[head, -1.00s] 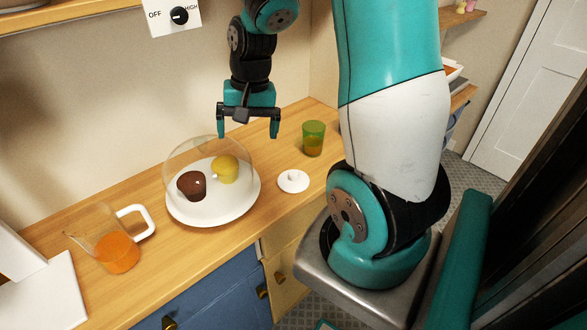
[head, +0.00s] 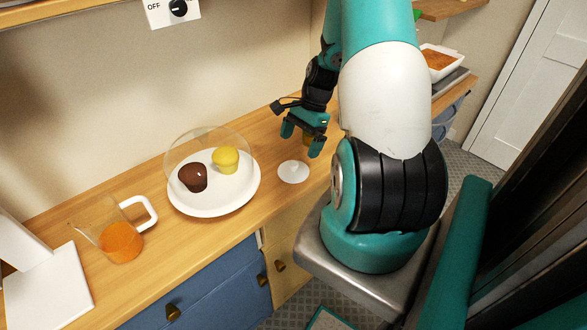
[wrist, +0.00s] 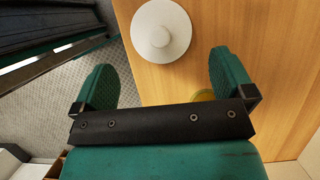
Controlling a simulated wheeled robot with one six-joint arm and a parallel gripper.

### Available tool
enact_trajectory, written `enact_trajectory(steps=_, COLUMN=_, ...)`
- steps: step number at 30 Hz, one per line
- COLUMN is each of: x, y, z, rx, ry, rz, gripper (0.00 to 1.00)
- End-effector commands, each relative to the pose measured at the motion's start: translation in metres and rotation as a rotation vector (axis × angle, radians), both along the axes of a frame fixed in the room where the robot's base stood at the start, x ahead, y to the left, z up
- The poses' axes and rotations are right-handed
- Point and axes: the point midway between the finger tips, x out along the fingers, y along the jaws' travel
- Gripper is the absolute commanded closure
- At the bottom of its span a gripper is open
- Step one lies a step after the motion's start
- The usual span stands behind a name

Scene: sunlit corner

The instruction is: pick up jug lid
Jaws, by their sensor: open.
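The jug lid (head: 293,172) is a small white disc with a knob, lying on the wooden counter to the right of the cake plate. In the wrist view the lid (wrist: 161,31) lies on the counter beyond the fingertips, with its knob up. My gripper (head: 302,146) is open and empty, above the counter just behind the lid in the head view. In the wrist view the fingers of my gripper (wrist: 163,80) are spread apart and not touching the lid. The jug (head: 121,236) holds orange liquid and stands at the left.
A white plate (head: 222,206) with a brown and a yellow cupcake under a clear dome stands left of the lid. The counter's front edge lies close to the lid.

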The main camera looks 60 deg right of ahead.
Motion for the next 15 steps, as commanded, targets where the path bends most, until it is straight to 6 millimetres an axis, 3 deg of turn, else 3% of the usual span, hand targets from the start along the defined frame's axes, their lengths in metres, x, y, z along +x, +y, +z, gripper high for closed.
enact_trajectory(steps=15, x=0.002, y=0.019, z=-0.051, rx=0.003, ry=0.004, rz=0.002, gripper=0.0)
